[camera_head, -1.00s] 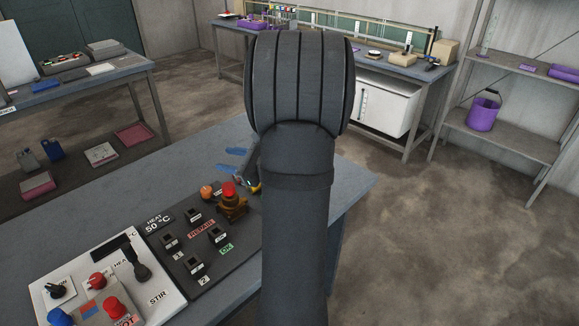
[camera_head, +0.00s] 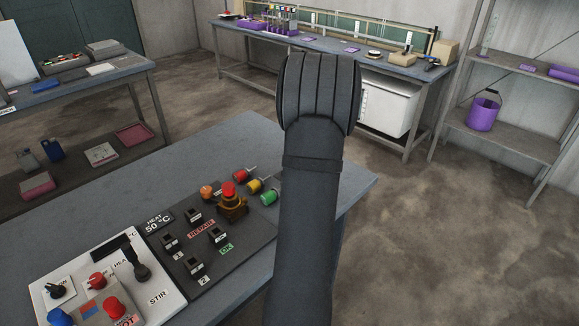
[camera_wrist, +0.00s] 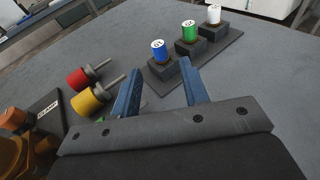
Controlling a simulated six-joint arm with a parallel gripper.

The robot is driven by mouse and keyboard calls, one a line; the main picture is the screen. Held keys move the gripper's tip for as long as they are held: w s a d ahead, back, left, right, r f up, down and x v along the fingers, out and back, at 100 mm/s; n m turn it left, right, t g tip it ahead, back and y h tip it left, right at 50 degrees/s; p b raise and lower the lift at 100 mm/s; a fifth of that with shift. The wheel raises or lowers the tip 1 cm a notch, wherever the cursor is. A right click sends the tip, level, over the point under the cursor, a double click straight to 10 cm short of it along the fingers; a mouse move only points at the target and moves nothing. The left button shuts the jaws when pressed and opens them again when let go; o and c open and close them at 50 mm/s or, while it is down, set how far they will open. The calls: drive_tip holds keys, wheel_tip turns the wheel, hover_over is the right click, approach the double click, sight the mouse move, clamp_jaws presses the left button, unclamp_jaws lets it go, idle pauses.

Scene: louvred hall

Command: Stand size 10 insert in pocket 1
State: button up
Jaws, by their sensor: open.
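Red (camera_head: 240,175), yellow (camera_head: 254,186) and green (camera_head: 268,198) inserts with metal pins lie on the bench beside the black panel. In the wrist view the red (camera_wrist: 77,79) and yellow (camera_wrist: 84,102) ones lie left of my gripper (camera_wrist: 158,88); the green one is mostly hidden. Blue (camera_wrist: 159,50), green (camera_wrist: 189,31) and white (camera_wrist: 214,14) labelled cylinders stand in dark blocks beyond the fingertips. I cannot read which is size 10. My gripper is open and empty; my arm hides it in the head view. Pocket 1 (camera_head: 169,241) is on the black panel.
Other pockets sit by labels 2 (camera_head: 193,264), REPAIR (camera_head: 194,215) and OK (camera_head: 217,235). A brown clamp with a red top (camera_head: 231,204) rises from the panel's far part. A white heat-stir unit (camera_head: 103,284) stands left.

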drive_tip(key=shift+x, duration=3.75)
clamp_jaws()
